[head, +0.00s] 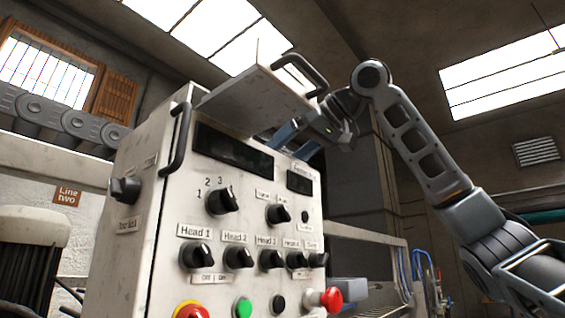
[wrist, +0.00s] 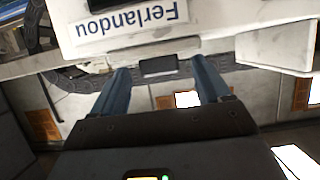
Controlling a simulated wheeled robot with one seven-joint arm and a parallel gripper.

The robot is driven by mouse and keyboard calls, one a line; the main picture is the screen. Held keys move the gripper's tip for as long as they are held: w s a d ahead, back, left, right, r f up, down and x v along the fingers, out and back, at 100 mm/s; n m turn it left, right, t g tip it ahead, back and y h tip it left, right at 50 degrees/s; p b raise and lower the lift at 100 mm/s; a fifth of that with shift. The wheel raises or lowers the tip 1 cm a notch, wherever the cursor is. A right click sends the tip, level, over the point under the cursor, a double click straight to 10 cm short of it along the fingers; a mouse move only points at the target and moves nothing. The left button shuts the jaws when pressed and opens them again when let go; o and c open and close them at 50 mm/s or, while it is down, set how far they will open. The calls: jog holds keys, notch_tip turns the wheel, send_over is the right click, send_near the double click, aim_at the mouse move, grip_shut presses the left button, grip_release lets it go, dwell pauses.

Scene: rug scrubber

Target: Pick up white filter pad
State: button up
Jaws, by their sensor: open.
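I cannot pick out the white filter pad for certain in either view. My gripper (head: 290,138) is open behind the upper right of the white control cabinet (head: 145,215), just under a raised pale lid (head: 250,98) with a dark handle. In the wrist view my two blue fingers (wrist: 160,72) stand wide apart. A small dark grey block (wrist: 158,65) shows between their tips. A white panel labelled "Ferlandou" (wrist: 130,18) appears upside down beyond the tips. Nothing is visibly held.
The cabinet front carries several black knobs, a green button (head: 243,307) and a red button (head: 331,299). A pale angled panel (wrist: 275,47) is right of my fingers in the wrist view. A rail with blue hoses (head: 420,270) stands right of the cabinet.

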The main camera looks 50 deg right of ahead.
jog(key=shift+c, duration=0.3)
jog(key=c, duration=1.1)
jog(key=shift+r, duration=0.2)
